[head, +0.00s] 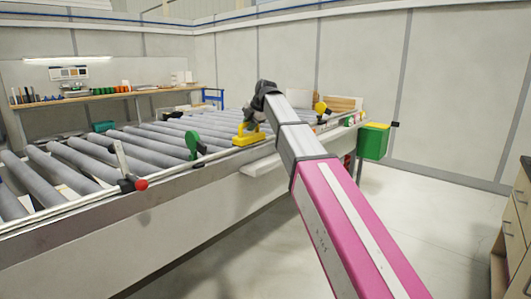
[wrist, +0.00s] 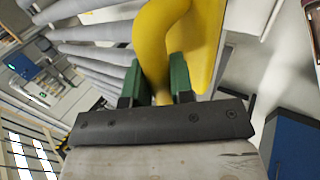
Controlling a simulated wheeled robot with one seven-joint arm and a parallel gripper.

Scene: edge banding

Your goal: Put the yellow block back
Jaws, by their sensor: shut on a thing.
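The yellow block (head: 248,136) is at the near edge of the roller conveyor in the head view, with a broad base and a narrower upright part. My gripper (head: 253,117) is at the top of it, with the fingers hard to make out there. In the wrist view the yellow block (wrist: 205,42) fills the upper middle, and the green fingers of my gripper (wrist: 159,78) are shut on its narrow part. Whether its base rests on the conveyor edge or is just above it, I cannot tell.
The roller conveyor (head: 66,167) spans the left. A green clamp-like part (head: 193,144) and a red-knobbed lever (head: 131,178) stand along its near rail. Another yellow part (head: 321,108) is beyond my arm. A green bin (head: 374,142) hangs at the far end. Floor at right is clear.

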